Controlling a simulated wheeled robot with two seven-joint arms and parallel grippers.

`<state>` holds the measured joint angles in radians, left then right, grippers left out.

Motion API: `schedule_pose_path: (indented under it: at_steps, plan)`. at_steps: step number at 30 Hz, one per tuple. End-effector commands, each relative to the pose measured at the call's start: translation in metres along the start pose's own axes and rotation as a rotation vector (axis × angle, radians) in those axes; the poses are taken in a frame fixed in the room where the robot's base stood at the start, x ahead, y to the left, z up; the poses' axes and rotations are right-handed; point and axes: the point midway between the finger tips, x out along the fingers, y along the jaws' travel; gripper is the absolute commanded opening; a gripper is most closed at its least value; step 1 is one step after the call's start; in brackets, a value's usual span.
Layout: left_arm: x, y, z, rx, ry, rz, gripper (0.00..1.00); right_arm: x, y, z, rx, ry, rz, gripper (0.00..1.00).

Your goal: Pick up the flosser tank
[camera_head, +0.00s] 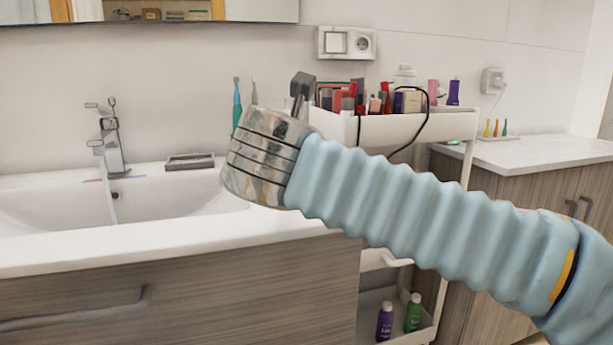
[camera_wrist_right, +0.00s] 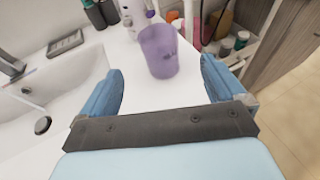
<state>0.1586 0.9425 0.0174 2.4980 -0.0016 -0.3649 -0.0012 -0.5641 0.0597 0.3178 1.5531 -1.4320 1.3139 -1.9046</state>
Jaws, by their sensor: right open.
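The flosser tank (camera_wrist_right: 160,52) looks like a translucent purple cup. It stands upright on the white counter in the right wrist view. My right gripper (camera_wrist_right: 161,68) is open, with its blue fingers apart on the left and right sides of the picture and the tank ahead, roughly centred between them. I cannot tell whether the fingers reach beside it. In the head view, my right arm crosses from the right and its wrist is over the counter's right end; the tank is hidden there. My left gripper is not in view.
The sink (camera_head: 150,205) with its tap (camera_head: 108,140) is left of my right wrist. Toothbrushes (camera_head: 237,100) stand behind the wrist. A white cart (camera_head: 440,125) holding several cosmetics, with a dark cable, is to the right.

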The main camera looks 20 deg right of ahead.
Motion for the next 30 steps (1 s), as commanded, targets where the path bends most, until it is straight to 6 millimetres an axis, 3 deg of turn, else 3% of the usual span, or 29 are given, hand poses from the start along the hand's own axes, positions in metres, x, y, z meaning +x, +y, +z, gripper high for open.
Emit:
schedule_pose_path:
  at_steps: [12,17,25,30]
  plan:
    - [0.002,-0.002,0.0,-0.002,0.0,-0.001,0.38,0.075,0.0,0.0,0.0,0.002,-0.002,0.97]
    - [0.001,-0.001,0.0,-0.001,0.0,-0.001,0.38,0.088,0.001,0.001,-0.001,0.002,-0.001,0.97]
    - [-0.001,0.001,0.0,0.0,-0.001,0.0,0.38,0.128,0.002,0.009,0.0,0.003,-0.002,0.97]
    - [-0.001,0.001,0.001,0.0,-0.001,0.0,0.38,0.137,0.003,0.009,0.0,0.002,0.0,0.97]
